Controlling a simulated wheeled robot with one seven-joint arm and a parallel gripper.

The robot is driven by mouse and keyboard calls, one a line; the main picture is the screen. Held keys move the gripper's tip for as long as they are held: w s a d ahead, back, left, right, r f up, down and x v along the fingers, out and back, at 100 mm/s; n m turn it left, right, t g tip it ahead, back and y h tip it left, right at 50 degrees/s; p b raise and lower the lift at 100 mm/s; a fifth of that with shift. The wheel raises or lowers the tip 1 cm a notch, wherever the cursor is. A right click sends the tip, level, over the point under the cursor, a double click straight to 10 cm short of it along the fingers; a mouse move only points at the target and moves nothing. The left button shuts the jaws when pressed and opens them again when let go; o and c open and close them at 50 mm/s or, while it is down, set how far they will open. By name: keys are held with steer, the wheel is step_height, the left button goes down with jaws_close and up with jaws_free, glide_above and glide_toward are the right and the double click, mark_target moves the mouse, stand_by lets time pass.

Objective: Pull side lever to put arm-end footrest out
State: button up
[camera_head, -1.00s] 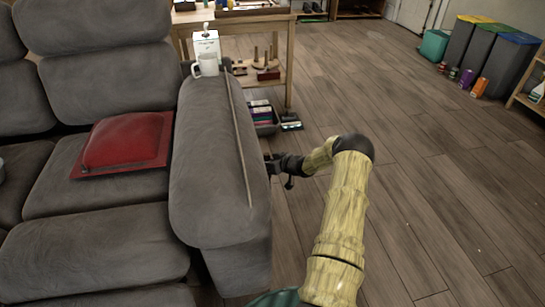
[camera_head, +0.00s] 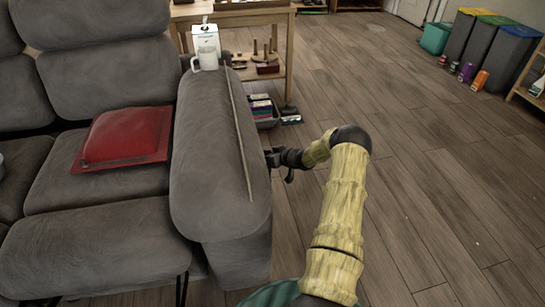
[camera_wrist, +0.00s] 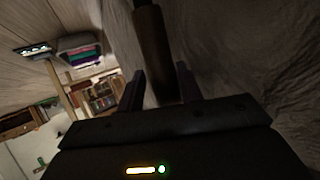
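The grey sofa's right arm (camera_head: 222,150) shows in the head view. The side lever (camera_wrist: 152,45) is a dark bar in the wrist view, running down from the top edge between my fingers. My gripper (camera_wrist: 160,82) has a finger close on each side of it and appears shut on it. In the head view my gripper (camera_head: 272,160) is at the outer side of the sofa arm, where the lever is too small to make out. The arm-end footrest (camera_head: 100,248) sticks out in front of the seat, with dark metal linkage under its right end.
A red cushion (camera_head: 125,138) lies on the seat. A white mug (camera_head: 206,59) and carton (camera_head: 206,40) are at the far end of the sofa arm. A wooden table (camera_head: 232,10) stands behind, a basket (camera_head: 263,110) below.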

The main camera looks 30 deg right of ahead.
steer(key=p+v, duration=0.6)
steer(key=v, duration=1.1)
steer(key=shift+s, duration=0.2)
steer(key=shift+d, duration=0.1)
